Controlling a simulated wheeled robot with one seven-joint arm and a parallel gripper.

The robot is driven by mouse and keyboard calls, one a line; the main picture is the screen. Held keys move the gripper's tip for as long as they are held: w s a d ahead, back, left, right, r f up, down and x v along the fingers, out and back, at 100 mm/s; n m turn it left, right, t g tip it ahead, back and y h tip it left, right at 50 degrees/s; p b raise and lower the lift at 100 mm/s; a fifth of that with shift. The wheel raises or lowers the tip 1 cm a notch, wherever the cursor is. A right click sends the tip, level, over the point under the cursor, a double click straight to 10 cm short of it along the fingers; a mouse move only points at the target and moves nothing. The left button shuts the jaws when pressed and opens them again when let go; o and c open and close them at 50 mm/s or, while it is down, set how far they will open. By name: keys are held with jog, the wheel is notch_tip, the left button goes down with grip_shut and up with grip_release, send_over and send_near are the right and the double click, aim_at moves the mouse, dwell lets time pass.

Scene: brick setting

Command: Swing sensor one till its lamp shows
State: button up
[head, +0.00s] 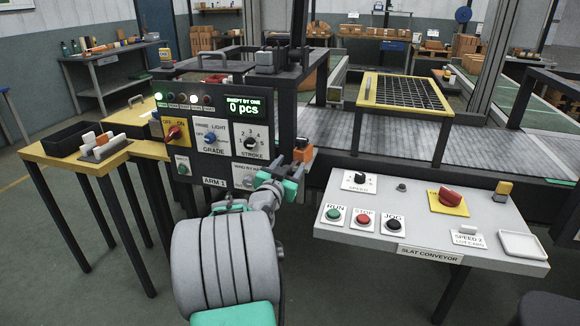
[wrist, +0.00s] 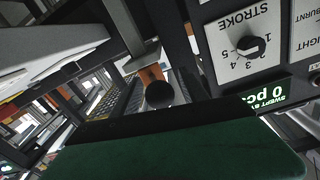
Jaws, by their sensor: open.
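An orange block with a dark grey part (head: 303,150) sits at the right edge of the arm 1 panel (head: 213,185); it may be sensor one, but I read no label on it. The wrist view shows an orange piece (wrist: 151,75) with a black round end, just beyond my gripper's edge. I cannot make out a lit lamp on it. My gripper (head: 277,184), with green pads, is open, just below and left of the orange block in the head view. No held thing shows. In the wrist view a dark green pad (wrist: 175,150) fills the bottom.
The panel has a stroke knob (head: 250,143), a grade knob (head: 210,137), a lamp row with green lit at left, and a display (head: 244,107) reading 0 pcs. A slat conveyor desk (head: 480,235) with buttons stands right. A black tray (head: 69,138) stands left.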

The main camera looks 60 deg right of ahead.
jog(key=shift+d, duration=0.25)
jog(key=shift+c, duration=0.4)
grip_shut()
dwell(0.9)
